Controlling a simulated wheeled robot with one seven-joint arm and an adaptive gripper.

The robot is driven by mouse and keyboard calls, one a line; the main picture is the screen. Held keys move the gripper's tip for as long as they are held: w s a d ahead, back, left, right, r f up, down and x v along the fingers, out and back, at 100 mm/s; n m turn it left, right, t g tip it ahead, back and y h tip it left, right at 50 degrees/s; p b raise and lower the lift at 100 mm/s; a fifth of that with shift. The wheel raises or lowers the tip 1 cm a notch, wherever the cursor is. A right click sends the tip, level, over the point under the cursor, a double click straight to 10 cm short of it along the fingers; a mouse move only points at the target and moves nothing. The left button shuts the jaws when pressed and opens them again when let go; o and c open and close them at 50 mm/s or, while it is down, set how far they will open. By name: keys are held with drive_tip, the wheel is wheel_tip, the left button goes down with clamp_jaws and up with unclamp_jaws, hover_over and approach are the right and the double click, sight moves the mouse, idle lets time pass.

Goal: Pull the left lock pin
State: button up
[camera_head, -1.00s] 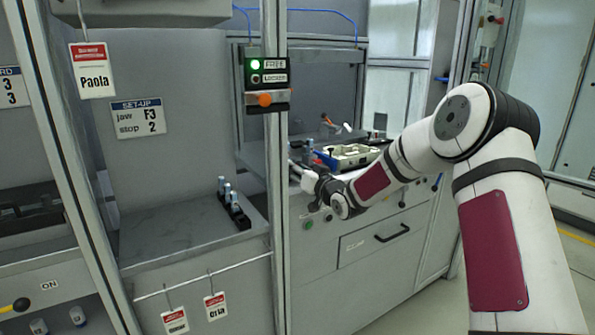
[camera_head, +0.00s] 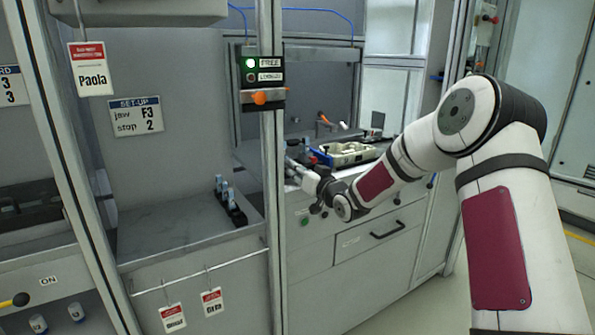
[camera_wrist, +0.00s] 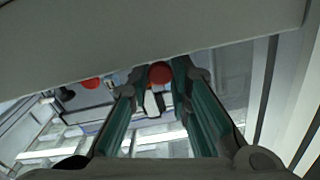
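In the wrist view my gripper (camera_wrist: 160,78) has its two greenish fingers apart. A round red knob (camera_wrist: 160,72) shows in the gap at the fingertips; I cannot tell whether they touch it. A second red knob (camera_wrist: 90,84) shows farther left, outside the fingers. Neither knob can be told clearly as the left lock pin. In the head view my gripper (camera_head: 321,188) is at the front left edge of the right-hand bench, close to a small fixture with red and blue parts (camera_head: 318,158). My wrist hides part of the fixture front.
A metal post (camera_head: 272,200) stands left of my gripper. It carries a box (camera_head: 262,78) with a green light lit by FREE and an orange knob. A pale tray (camera_head: 348,153) lies on the bench behind.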

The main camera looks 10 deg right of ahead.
drive_tip(key=o, duration=0.5)
drive_tip(key=shift+s, duration=0.1)
drive_tip(key=shift+c, duration=0.2)
drive_tip(key=v, duration=1.2)
drive_tip(key=shift+r, duration=0.1)
